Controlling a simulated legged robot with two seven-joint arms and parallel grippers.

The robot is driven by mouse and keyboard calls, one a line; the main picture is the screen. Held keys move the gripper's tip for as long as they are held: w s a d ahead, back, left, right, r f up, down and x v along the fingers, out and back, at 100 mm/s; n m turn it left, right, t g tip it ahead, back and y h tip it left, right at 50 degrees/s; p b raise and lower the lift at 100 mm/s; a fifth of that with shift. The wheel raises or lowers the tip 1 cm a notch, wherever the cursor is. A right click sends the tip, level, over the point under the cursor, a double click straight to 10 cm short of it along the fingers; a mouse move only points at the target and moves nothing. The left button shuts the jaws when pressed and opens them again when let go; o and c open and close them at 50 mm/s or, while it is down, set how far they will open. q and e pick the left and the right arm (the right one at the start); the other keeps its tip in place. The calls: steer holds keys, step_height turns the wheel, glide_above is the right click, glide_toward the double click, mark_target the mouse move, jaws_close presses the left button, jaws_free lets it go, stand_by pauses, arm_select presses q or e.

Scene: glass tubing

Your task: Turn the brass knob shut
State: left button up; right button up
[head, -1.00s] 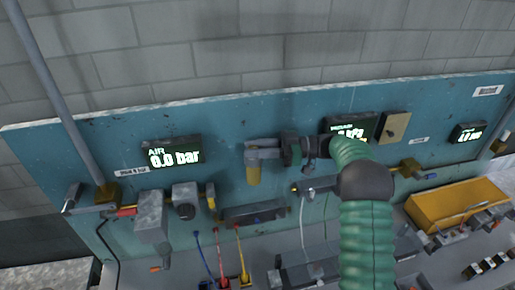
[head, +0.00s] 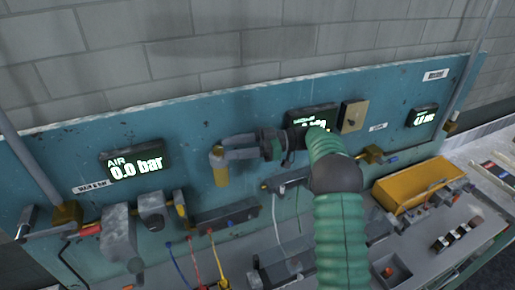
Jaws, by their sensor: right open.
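A brass-yellow upright cylinder (head: 220,170), which looks like the knob, stands out from the teal panel right of the AIR display. My right gripper (head: 224,147) reaches in from the right, below the middle display. Its two grey fingers point left, one above the other and apart, with the tips at the upper part of the cylinder. I cannot tell whether they touch it or stand in front of it. The gripper is open. My green right arm hides part of the panel and bench. My left gripper is not in view.
The AIR display (head: 136,161) reads 0.0 bar. A tan square plate (head: 352,116) sits right of the partly hidden middle display (head: 308,118). Grey fittings (head: 152,212) line the lower left panel. A yellow tray (head: 412,186) and small parts stand on the bench at right.

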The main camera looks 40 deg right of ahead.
steer(key=b+v, duration=0.2)
steer(key=v, duration=1)
steer(key=shift+w+b, duration=0.15)
steer(key=shift+b, duration=0.25)
steer(key=shift+f, duration=0.15)
